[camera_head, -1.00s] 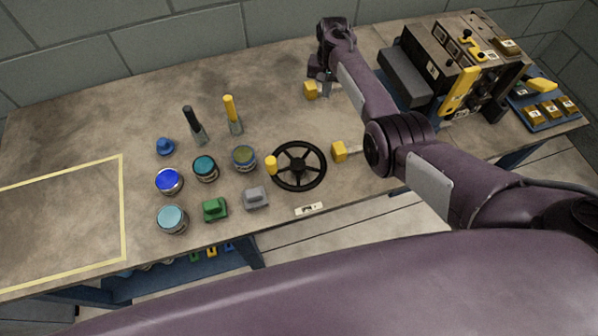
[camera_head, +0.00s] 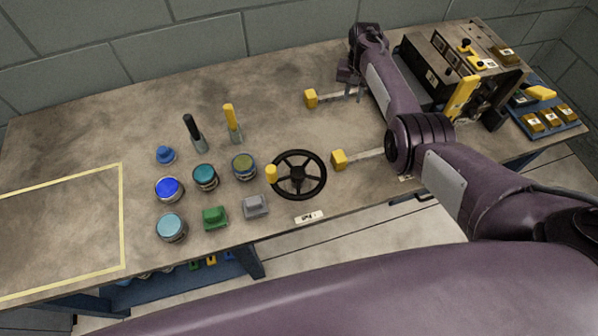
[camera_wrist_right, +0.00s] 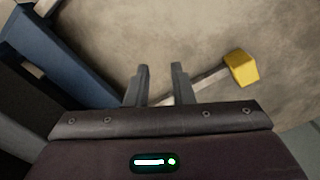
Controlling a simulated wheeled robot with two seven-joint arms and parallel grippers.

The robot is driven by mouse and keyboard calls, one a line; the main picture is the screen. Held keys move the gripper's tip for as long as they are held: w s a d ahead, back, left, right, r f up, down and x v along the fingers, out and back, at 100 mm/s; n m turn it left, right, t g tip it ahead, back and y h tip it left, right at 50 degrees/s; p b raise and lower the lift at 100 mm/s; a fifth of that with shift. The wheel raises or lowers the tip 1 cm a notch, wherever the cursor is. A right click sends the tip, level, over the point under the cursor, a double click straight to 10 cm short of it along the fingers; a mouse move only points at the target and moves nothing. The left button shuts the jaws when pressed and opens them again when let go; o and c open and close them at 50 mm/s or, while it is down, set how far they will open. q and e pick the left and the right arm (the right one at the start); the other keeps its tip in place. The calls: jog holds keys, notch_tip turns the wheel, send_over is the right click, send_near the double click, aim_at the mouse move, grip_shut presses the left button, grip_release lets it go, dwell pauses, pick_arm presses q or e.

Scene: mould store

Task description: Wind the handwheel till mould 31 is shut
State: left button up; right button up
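The black handwheel (camera_head: 298,175) lies near the table's front edge, its yellow knob (camera_head: 271,174) at the left of its rim. A white label plate (camera_head: 309,217) lies in front of it. The labels in view are too small to read, so I cannot tell which thing is mould 31. My right gripper (camera_head: 347,78) is at the back of the table, away from the wheel. In the wrist view its two fingers (camera_wrist_right: 161,82) stand apart with nothing held. A grey bar with a yellow block (camera_wrist_right: 242,68) passes behind them. My left gripper is not in view.
A dark machine (camera_head: 440,62) stands at right, partly behind my arm. Jars, such as a teal one (camera_head: 205,177), and a grey block (camera_head: 256,206) stand left of the wheel.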

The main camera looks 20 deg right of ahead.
jog(key=o, duration=0.7)
notch_tip(320, 180, up, 9)
jog(key=p, duration=0.9)
